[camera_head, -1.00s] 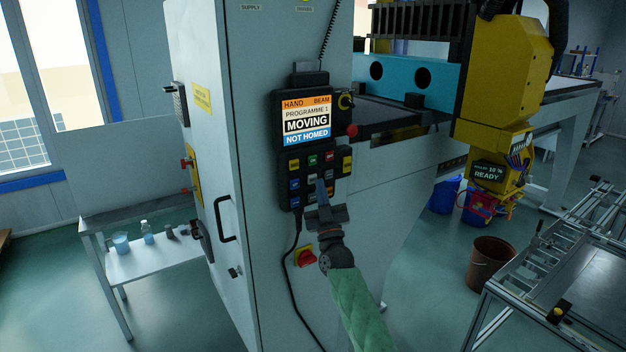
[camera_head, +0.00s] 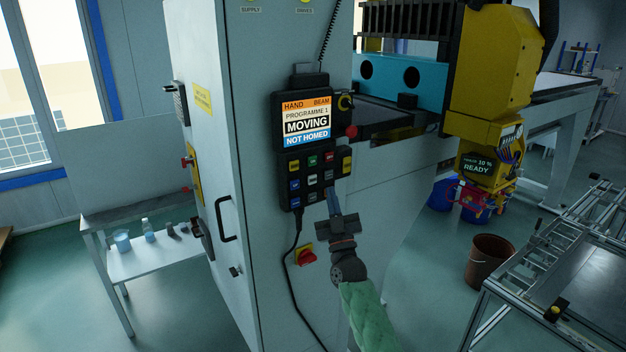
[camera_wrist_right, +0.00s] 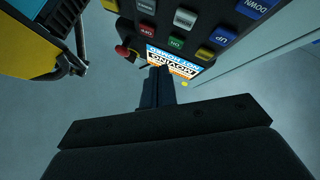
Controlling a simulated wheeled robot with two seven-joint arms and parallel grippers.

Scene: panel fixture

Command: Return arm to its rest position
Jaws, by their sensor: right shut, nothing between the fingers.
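My right gripper (camera_head: 333,200) is shut and empty, just below and right of the keypad on the hand pendant (camera_head: 305,125). The pendant hangs on the grey cabinet; its screen (camera_head: 307,122) reads "HAND BEAM, PROGRAMME 1, MOVING, NOT HOMED". In the right wrist view the shut fingers (camera_wrist_right: 160,80) point toward the pendant (camera_wrist_right: 185,30), whose screen lies partly behind them. The fingers appear apart from the keys. My right arm has a green sleeve and comes up from the bottom. My left gripper is not in view.
A red rotary switch (camera_head: 306,257) and a hanging black cable (camera_head: 287,270) are near my arm. A yellow machine head (camera_head: 490,80) with a "READY" display stands at right. A brown bucket (camera_head: 488,262) and a metal frame table (camera_head: 590,270) are lower right. A side table (camera_head: 150,262) stands left.

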